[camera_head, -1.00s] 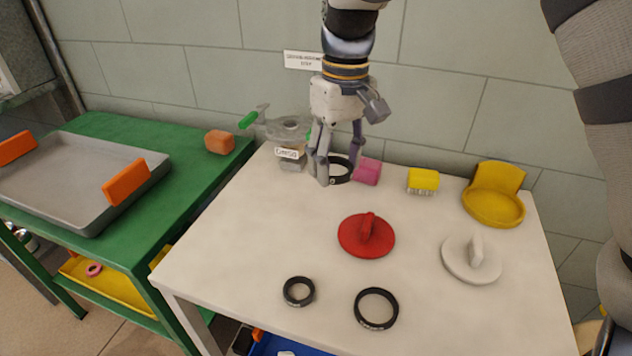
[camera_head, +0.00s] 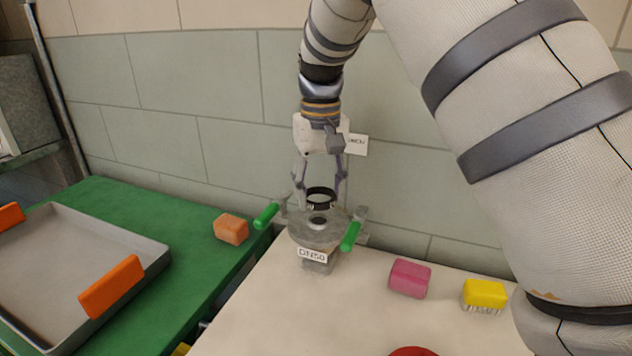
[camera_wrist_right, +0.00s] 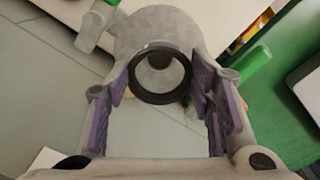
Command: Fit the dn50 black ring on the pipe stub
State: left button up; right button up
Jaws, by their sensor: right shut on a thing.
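My right gripper (camera_head: 320,194) is shut on a black ring (camera_head: 321,190), held level above the grey valve fixture (camera_head: 304,232) with the DN50 label (camera_head: 312,255). The round pipe stub (camera_head: 319,221) on top of the fixture shows just below the ring, which appears apart from it. In the right wrist view the ring (camera_wrist_right: 160,99) sits between the purple finger pads (camera_wrist_right: 163,84). Through it I see the dark stub opening (camera_wrist_right: 157,62), a little off the ring's centre towards the top. My left gripper is not in view.
Green handles (camera_head: 266,215) stick out on both sides of the fixture. A pink block (camera_head: 409,279) and a yellow brush (camera_head: 484,294) lie to the right on the white table. An orange block (camera_head: 231,228) and a grey tray (camera_head: 90,250) are on the green bench. The wall is close behind.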

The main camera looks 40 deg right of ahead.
jog(key=shift+w+f, duration=0.1)
jog(key=shift+f, duration=0.45)
jog(key=shift+r, duration=0.1)
dwell(0.4)
